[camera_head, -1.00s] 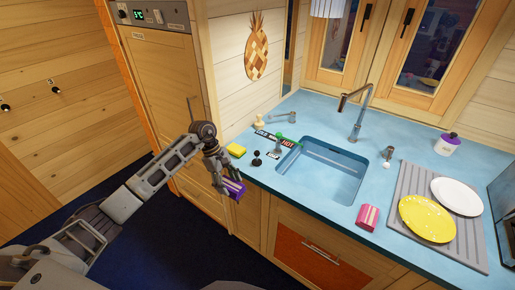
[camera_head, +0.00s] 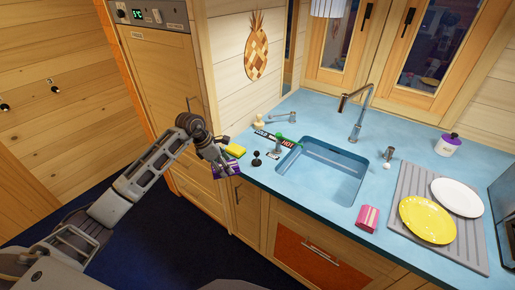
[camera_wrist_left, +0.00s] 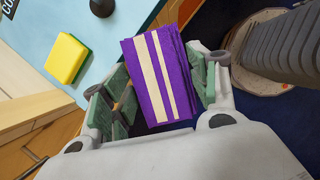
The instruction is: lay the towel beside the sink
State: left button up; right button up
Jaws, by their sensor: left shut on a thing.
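My left gripper (camera_head: 222,163) is shut on a folded purple towel (camera_head: 233,167) with cream stripes. In the left wrist view the purple towel (camera_wrist_left: 155,75) stands between the two green-padded fingers (camera_wrist_left: 160,100). The gripper and towel are at the counter's front left edge, near the yellow sponge. I cannot tell whether the towel touches the counter. The blue sink (camera_head: 325,170) is set into the blue counter to the right. A pink striped folded cloth (camera_head: 367,218) rests on the counter in front of the sink's right corner. My right gripper is not in view.
A grey drying mat (camera_head: 460,240) with yellow and white plates is at right.

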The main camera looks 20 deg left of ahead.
aim_at(249, 141)
jog(key=i, duration=0.95)
